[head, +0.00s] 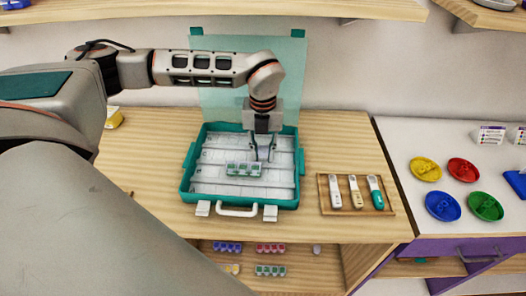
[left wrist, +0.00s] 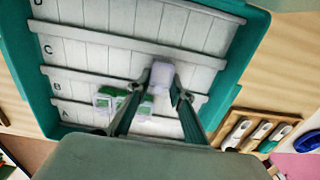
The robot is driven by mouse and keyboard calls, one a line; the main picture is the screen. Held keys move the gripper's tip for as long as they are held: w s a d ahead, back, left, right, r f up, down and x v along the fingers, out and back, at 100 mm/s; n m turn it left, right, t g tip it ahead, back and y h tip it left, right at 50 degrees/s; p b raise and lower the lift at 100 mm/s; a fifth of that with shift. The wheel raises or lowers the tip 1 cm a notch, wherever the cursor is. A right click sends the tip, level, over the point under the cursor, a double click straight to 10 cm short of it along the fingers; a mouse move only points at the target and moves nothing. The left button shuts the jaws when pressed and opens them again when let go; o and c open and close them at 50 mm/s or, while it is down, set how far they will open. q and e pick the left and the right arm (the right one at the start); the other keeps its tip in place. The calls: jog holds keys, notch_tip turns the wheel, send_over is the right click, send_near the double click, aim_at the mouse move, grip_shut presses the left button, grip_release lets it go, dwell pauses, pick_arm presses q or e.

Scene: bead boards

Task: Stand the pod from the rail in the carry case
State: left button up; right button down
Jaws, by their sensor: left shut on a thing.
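The carry case (head: 186,178) lies open on the wooden table, teal-rimmed, with a white inside crossed by ridges. In the left wrist view its rows (left wrist: 100,50) carry the letters A to D. My left gripper (head: 262,153) reaches down into the case from above. In the left wrist view its fingers are shut on a small pale lavender pod (left wrist: 162,74), near the ridge between rows B and C. Whether the pod touches the case floor cannot be told. A green-and-white strip of pods (head: 242,169) sits in the case just in front, partly behind a finger in the wrist view.
A wooden tray (head: 325,208) with three handheld tools stands right of the case. Coloured dishes (head: 462,170) are on the white counter farther right. Several coloured strips (head: 270,248) and a small pale item (head: 316,249) lie on the shelf below. The case's lid (head: 225,95) stands up behind the arm.

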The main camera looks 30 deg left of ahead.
aim_at(263, 153)
pick_arm(q)
jog(key=o, duration=0.9)
notch_tip(263, 153, up, 8)
jog(key=shift+f, duration=0.1)
jog(key=shift+s, duration=0.1)
